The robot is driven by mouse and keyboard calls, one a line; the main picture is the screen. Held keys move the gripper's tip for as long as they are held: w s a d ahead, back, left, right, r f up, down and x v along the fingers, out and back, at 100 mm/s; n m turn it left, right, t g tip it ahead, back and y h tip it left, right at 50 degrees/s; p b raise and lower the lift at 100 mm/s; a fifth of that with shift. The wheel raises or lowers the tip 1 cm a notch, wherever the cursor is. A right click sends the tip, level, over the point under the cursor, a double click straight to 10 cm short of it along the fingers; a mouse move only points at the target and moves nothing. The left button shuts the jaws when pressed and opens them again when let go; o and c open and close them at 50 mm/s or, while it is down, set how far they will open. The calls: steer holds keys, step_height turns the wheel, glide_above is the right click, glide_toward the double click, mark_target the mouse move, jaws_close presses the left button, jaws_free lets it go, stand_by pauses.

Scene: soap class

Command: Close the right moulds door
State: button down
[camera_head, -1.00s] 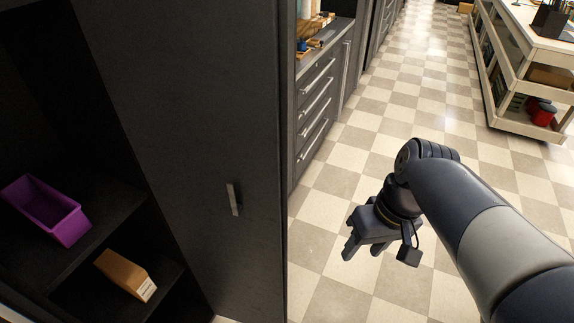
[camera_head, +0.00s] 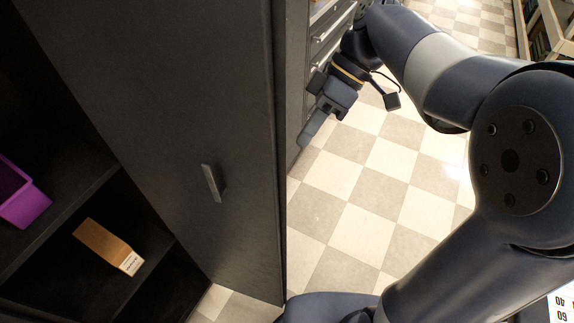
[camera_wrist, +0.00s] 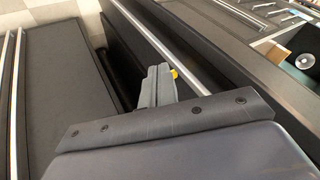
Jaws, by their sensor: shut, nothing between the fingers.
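The moulds door, a tall dark door (camera_head: 170,110) with a short grey handle (camera_head: 213,183), stands open in the head view. To its left is the open dark cabinet interior (camera_head: 60,150). My gripper (camera_head: 308,135) is just right of the door's free edge, pointing down and left, with the fingers shut and empty. A gap shows between the fingers and the door edge in the head view; their distance in depth is hard to tell. In the wrist view my shut fingers (camera_wrist: 158,85) are among dark panels and long metal bars; I cannot tell which panel is the door.
A purple bin (camera_head: 24,205) and a cardboard box (camera_head: 108,245) are on the cabinet's shelves. A dark drawer unit (camera_head: 325,35) stands behind the door. The checkered floor (camera_head: 365,200) to the right is clear. A shelved bench (camera_head: 545,30) is at the far right.

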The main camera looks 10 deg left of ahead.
steer(key=s+a+f, duration=0.3)
steer(key=s+f, duration=0.1)
steer(key=s, duration=0.2)
steer(key=shift+p, duration=0.45)
steer(key=shift+a, duration=0.15)
